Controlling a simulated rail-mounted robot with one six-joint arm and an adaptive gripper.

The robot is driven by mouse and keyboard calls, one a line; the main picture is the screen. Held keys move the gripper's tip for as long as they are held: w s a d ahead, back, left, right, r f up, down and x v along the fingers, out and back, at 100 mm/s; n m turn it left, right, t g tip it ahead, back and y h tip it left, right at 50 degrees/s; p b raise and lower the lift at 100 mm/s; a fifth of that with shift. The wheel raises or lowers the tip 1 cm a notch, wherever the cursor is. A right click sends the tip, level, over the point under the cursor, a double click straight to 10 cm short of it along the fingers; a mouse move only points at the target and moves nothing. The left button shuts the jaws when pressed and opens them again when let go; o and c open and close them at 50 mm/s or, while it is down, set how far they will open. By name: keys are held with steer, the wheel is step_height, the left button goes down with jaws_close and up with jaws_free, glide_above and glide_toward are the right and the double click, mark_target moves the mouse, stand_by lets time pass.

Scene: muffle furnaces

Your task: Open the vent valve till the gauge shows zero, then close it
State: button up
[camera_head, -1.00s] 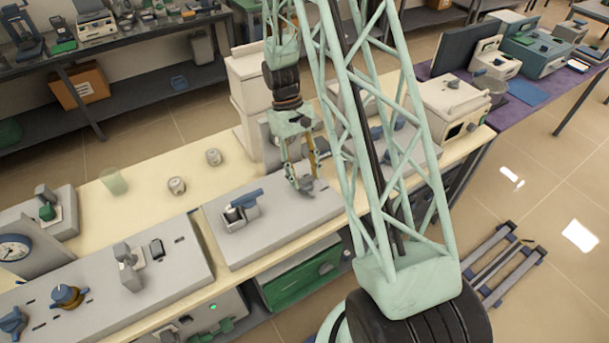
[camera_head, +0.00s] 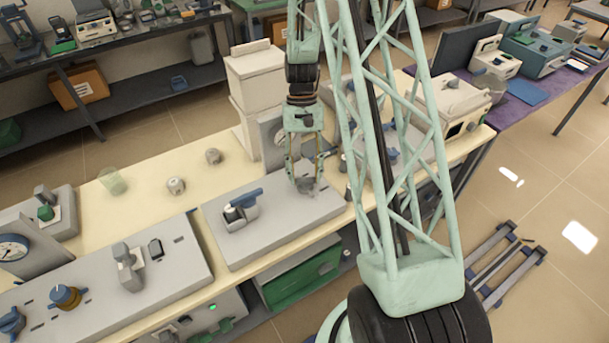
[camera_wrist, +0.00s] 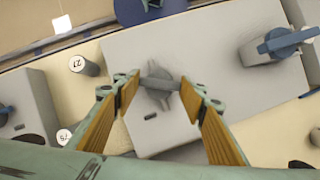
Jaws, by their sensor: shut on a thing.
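My gripper (camera_head: 304,180) points down at the right part of a grey panel box (camera_head: 262,240) on the bench. It is shut on a small grey knob (camera_wrist: 160,84) with a bar-shaped grip, which sits between the fingertips in the wrist view. Left of it on the same box is a valve with a blue lever handle (camera_head: 247,198); it also shows in the wrist view (camera_wrist: 284,40). An upright grey gauge housing (camera_head: 268,128) stands behind my gripper; its dial is partly hidden and I cannot read it.
Another round gauge (camera_head: 12,247) and a panel with blue knobs (camera_head: 66,296) stand at the left. Small numbered cylinders (camera_head: 176,186) and a translucent cup (camera_head: 112,181) stand on the cream bench top. White boxes (camera_head: 255,80) rise behind my gripper.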

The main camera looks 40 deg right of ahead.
steer(key=m+t+y, duration=0.1)
steer(key=m, duration=0.2)
steer(key=shift+s+d+m+b, duration=0.1)
steer(key=shift+d+m+b, duration=0.05)
steer(key=shift+m+b, duration=0.25)
steer(key=m+t+b, duration=0.1)
steer(key=m, duration=0.2)
steer(key=shift+s+m+y, duration=0.1)
steer(key=shift+m+y, duration=0.2)
steer(key=m+t+b, duration=0.1)
steer(key=m, duration=0.1)
steer(key=m+t+b, duration=0.1)
steer(key=m, duration=0.2)
steer(key=shift+s+y+b, duration=0.1)
steer(key=shift+y+b, duration=0.2)
steer(key=shift+m, duration=0.3)
steer(key=o, duration=0.9)
steer(key=shift+c, duration=0.2)
steer(key=shift+r, duration=0.2)
steer(key=v, duration=1.1)
steer(key=shift+s+d+r, duration=0.15)
steer(key=shift+s+r, duration=0.1)
steer(key=shift+r, duration=0.05)
steer(key=shift+r, duration=0.1)
